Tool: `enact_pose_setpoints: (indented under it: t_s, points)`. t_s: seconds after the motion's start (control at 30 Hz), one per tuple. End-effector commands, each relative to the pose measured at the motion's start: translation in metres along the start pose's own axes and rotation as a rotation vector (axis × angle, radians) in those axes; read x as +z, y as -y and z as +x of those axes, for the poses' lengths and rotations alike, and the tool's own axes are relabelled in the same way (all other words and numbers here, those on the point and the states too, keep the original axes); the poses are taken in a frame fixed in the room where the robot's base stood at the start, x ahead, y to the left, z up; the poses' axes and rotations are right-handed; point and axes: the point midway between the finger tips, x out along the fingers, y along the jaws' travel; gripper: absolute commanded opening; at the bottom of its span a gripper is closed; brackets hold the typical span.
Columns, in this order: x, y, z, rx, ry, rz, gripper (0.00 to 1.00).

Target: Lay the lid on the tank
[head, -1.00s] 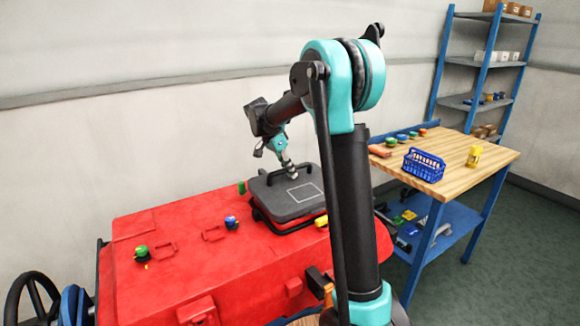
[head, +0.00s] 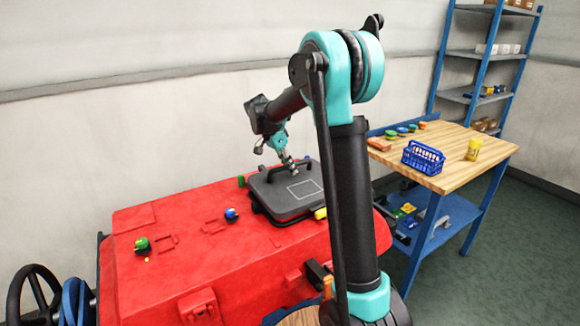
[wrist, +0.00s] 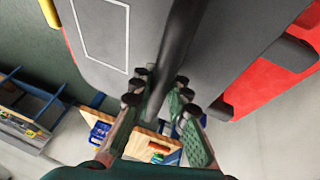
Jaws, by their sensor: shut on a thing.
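The dark grey lid (head: 300,203) has a white square outline on top and a black bar handle (wrist: 175,60). My gripper (head: 291,166) is shut on this handle from above; its fingertips (wrist: 160,92) lie on both sides of the bar in the wrist view. The lid is about level over the back right of the red tank top (head: 190,250). Black edging shows just under the lid's front edge. I cannot tell whether the lid touches the tank. The lid hides the opening below it.
Blue (head: 231,214) and green (head: 142,244) knobs stand on the tank top. A yellow piece (head: 320,213) and a green piece (head: 241,181) sit beside the lid. A wooden bench (head: 445,178) with a blue basket (head: 422,161) stands to the right.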

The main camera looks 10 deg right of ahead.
Motion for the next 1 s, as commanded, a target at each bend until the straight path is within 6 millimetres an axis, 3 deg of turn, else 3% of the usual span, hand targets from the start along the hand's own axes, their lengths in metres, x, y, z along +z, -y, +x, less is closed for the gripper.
enact_pose_setpoints:
  t_s: [1.0]
  points:
    - [0.006, 0.002, 0.014, 0.0, 0.0, 0.0, 0.0]
